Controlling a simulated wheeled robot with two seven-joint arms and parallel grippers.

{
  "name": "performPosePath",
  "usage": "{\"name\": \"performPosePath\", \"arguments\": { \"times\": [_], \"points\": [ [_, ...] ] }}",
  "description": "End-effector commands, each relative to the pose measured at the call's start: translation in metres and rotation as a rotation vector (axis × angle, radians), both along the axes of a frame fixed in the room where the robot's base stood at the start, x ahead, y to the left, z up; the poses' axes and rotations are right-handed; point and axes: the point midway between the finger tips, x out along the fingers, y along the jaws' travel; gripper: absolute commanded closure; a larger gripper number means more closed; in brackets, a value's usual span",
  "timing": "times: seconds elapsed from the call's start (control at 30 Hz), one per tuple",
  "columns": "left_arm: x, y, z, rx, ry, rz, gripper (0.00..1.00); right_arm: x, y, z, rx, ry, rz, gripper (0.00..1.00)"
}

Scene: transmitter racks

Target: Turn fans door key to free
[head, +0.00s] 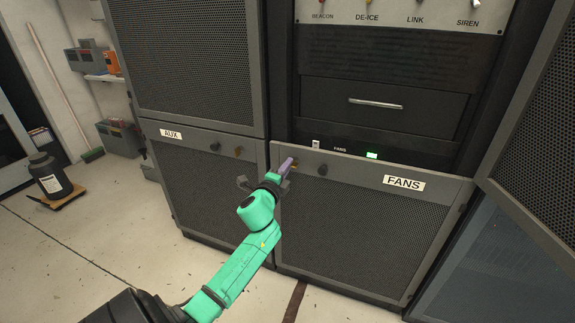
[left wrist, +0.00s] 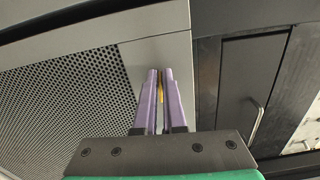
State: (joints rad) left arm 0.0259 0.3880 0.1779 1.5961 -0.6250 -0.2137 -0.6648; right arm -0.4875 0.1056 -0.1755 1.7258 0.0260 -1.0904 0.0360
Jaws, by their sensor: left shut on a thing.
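The FANS door (head: 375,225) is the low mesh door at the right, with a FANS label (head: 404,183) on its top strip. My right gripper is out of view.
The AUX door (head: 200,190), with its own knob and brass key, is left of the FANS door. A drawer (head: 375,108) and a green light (head: 371,155) sit above. An open mesh door (head: 535,140) stands at right. The floor in front is mostly clear.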

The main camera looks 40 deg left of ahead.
Motion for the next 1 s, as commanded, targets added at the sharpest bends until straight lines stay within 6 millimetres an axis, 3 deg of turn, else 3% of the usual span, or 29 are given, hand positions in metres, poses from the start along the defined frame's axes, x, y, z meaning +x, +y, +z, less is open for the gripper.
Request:
{"name": "performPosePath", "arguments": {
  "times": [0.73, 0.83, 1.0],
  "points": [
    [0.0000, 0.0004, -0.0017, -0.099, -0.034, 0.001, 1.00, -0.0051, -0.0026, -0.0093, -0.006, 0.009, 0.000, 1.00],
    [0.0000, 0.0004, -0.0017, -0.099, -0.034, 0.000, 0.62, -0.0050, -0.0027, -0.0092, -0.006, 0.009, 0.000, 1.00],
    [0.0000, 0.0003, -0.0015, -0.099, -0.033, 0.000, 0.62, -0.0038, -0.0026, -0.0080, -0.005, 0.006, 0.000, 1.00]
  ]
}}
